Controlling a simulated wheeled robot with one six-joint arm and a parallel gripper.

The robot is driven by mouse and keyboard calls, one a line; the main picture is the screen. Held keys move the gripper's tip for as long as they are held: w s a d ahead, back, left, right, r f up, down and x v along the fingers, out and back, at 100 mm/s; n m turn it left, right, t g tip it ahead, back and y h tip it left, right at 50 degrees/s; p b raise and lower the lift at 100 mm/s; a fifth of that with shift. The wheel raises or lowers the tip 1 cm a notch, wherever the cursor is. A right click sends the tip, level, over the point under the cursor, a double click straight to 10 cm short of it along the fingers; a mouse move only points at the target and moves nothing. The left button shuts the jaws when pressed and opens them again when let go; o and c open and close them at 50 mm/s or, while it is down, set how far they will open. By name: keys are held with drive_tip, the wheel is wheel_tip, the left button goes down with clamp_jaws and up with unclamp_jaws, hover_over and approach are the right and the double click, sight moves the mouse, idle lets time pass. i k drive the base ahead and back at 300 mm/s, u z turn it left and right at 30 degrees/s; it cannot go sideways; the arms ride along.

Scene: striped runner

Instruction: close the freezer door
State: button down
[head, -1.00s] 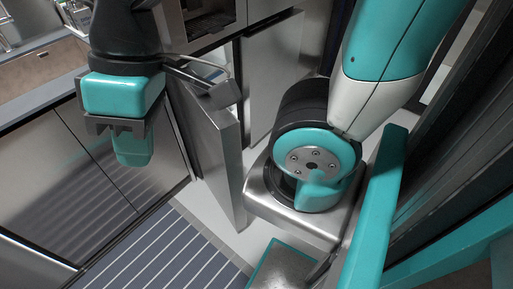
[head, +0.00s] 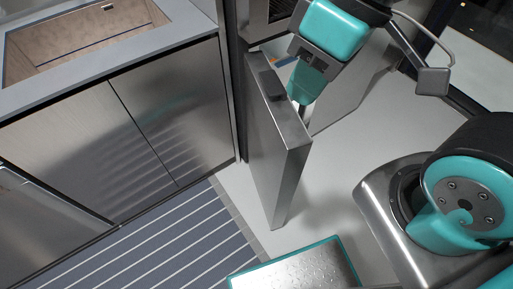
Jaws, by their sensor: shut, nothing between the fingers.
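The freezer door (head: 278,155) is a steel panel with a dark handle piece on its left face near the top. It stands open, jutting out toward me from the cabinet beside the counter. My gripper (head: 303,108) is shut and empty, pointing down just right of the door, on the side away from the counter. Its lower tips are partly hidden behind the door's top edge. I cannot tell whether they touch the door.
A striped runner (head: 165,255) lies on the floor at lower left. Steel counter cabinets (head: 150,120) with a sink (head: 85,40) above stand at left. Another steel panel (head: 350,95) stands behind my gripper. Pale floor (head: 335,165) is clear to the right of the door.

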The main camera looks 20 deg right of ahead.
sight(280, 143)
drive_tip(key=i, duration=0.2)
drive_tip(key=k, duration=1.1)
drive_tip(key=u, duration=0.85)
drive_tip(key=i, duration=0.5)
drive_tip(key=u, duration=0.1)
